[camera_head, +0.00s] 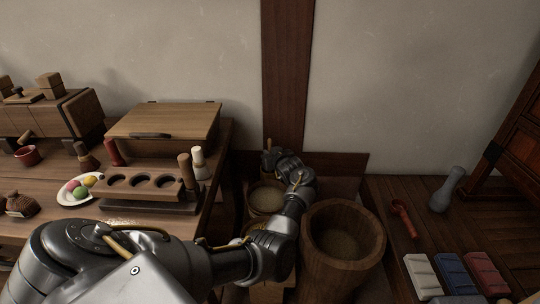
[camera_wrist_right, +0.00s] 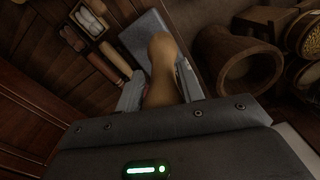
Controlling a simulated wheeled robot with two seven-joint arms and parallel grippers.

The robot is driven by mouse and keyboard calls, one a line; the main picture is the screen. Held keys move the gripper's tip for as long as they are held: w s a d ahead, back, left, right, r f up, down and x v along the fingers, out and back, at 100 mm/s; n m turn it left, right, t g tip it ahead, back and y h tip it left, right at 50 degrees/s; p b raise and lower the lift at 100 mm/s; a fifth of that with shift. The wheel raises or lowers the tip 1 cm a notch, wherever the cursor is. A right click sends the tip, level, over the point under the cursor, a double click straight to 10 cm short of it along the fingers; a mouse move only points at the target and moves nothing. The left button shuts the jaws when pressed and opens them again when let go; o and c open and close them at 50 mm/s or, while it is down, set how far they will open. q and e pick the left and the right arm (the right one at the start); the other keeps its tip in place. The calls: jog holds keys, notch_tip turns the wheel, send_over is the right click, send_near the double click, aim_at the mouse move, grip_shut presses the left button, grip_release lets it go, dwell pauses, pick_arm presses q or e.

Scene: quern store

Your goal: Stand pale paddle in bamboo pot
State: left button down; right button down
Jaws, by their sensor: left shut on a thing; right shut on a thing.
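My left gripper (camera_head: 272,159) reaches out over the grain tubs near the wall. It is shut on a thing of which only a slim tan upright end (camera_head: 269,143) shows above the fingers. I cannot tell whether this is the pale paddle. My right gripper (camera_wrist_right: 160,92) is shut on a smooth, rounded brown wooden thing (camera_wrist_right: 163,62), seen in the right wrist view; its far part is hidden. The right gripper is outside the head view. I cannot pick out the bamboo pot with certainty; a round tub (camera_head: 265,199) with grain stands just below my left gripper.
A large wooden mortar (camera_head: 320,248) stands right of my left forearm. The left table carries a holed rack (camera_head: 145,184), a lidded box (camera_head: 163,122) and a plate of coloured balls (camera_head: 78,189). A red scoop (camera_head: 404,216) and grey pestle (camera_head: 446,190) lie right.

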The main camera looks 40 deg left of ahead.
pick_arm(q)
jog(key=shift+f, duration=0.15)
jog(key=c, duration=1.5)
grip_release()
jog(key=shift+o, duration=0.2)
pick_arm(e)
jog(key=shift+r, duration=0.1)
